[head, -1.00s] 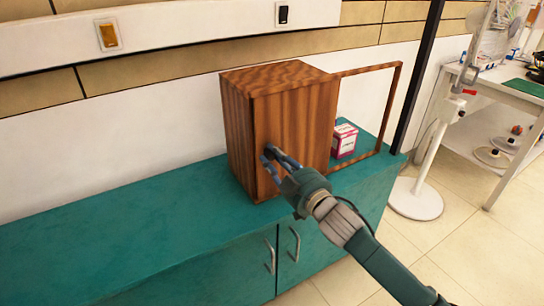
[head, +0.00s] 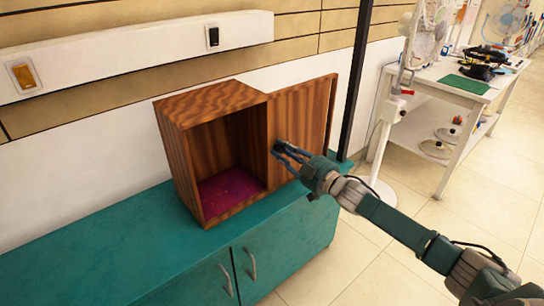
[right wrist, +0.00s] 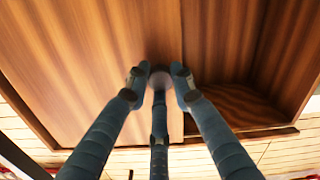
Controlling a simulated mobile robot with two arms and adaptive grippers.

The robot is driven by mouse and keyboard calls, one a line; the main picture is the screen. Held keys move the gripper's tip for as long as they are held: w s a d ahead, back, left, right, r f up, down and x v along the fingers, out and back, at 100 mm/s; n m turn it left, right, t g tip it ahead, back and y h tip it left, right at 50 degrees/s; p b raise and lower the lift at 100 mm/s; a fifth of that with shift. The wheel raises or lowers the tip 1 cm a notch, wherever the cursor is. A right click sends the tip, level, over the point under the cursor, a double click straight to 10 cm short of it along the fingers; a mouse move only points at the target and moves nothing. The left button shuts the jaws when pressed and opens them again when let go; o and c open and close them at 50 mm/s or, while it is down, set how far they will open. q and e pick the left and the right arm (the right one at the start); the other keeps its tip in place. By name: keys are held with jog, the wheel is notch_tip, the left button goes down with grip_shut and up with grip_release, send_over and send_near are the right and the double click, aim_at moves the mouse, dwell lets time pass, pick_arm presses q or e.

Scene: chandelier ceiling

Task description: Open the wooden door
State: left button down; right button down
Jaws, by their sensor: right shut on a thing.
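The wooden cabinet (head: 178,165) is a striped brown box standing on the teal counter. Its front is open, showing an empty-looking interior with a magenta floor (head: 232,190). The wooden door (head: 308,108) is a flat panel at the right of the opening, within the frame beside the box. My right gripper (head: 279,150) is at the door's left part. In the right wrist view, its fingers close around a small round knob (right wrist: 160,79) on the door panel (right wrist: 75,60). My left gripper is not in view.
The teal counter (head: 115,235) has clear space left of the cabinet. A dark upright post (head: 354,90) stands just right of the door. A white table (head: 440,88) with fans and tools is farther right. Tiled floor (head: 420,200) is open in front.

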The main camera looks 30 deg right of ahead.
jog(key=shift+d+r, duration=0.15)
jog(key=shift+d, duration=0.1)
jog(key=c, duration=1.5)
grip_release()
jog(key=shift+s+d+f, duration=0.1)
jog(key=shift+s+f, duration=0.1)
jog(key=shift+s, duration=0.3)
jog(key=shift+r+v, duration=0.2)
jog(key=shift+v, duration=5.25)
